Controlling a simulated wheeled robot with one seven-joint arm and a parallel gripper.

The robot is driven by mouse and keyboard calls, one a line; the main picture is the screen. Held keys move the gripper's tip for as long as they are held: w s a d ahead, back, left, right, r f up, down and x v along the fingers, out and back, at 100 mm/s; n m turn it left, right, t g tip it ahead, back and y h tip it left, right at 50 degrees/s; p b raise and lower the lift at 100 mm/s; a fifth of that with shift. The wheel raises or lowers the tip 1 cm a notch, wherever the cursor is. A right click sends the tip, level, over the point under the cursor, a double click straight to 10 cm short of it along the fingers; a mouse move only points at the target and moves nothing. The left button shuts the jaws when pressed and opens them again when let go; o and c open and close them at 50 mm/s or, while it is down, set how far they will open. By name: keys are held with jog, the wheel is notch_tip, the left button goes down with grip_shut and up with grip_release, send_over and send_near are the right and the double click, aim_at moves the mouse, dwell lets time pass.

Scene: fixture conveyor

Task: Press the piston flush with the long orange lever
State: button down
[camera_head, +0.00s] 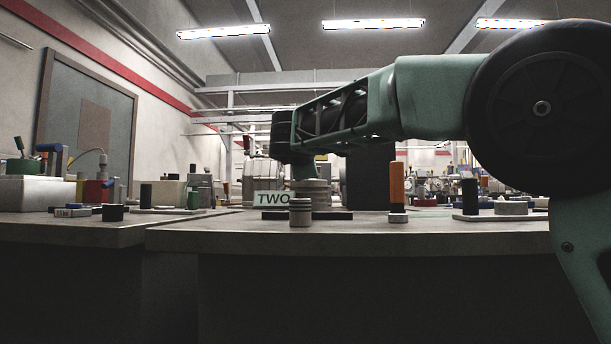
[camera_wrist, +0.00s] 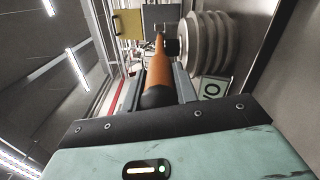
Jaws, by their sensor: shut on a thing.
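In the wrist view my gripper (camera_wrist: 158,82) is shut on a long orange lever (camera_wrist: 160,66). The lever has a black lower end between the fingers and runs away from me towards a small dark block. A ribbed grey cylinder (camera_wrist: 207,45) stands close to the right of the lever. In the head view a stacked grey cylinder (camera_head: 318,193) stands behind a smaller ribbed grey cylinder (camera_head: 300,213); I cannot tell which part is the piston. My arm ends above this spot, and the fingers and the held lever are not clear there.
A "TWO" sign (camera_head: 271,199) stands left of the stacked cylinder. An upright orange and black post (camera_head: 397,184) stands right of it. A black cylinder (camera_head: 470,196) is on a plate farther right. Several small items lie on the left table. Bare tabletop (camera_head: 350,236) shows in front.

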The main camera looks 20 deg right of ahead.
jog(key=shift+f+t+b, duration=0.3)
jog(key=shift+f+b, duration=0.55)
jog(key=shift+b, duration=0.4)
jog(key=c, duration=1.1)
grip_release()
jog(key=shift+r, duration=0.1)
jog(key=shift+s+a, duration=0.15)
jog(key=shift+s, duration=0.05)
jog(key=p+v, duration=0.2)
jog(key=v, duration=1.5)
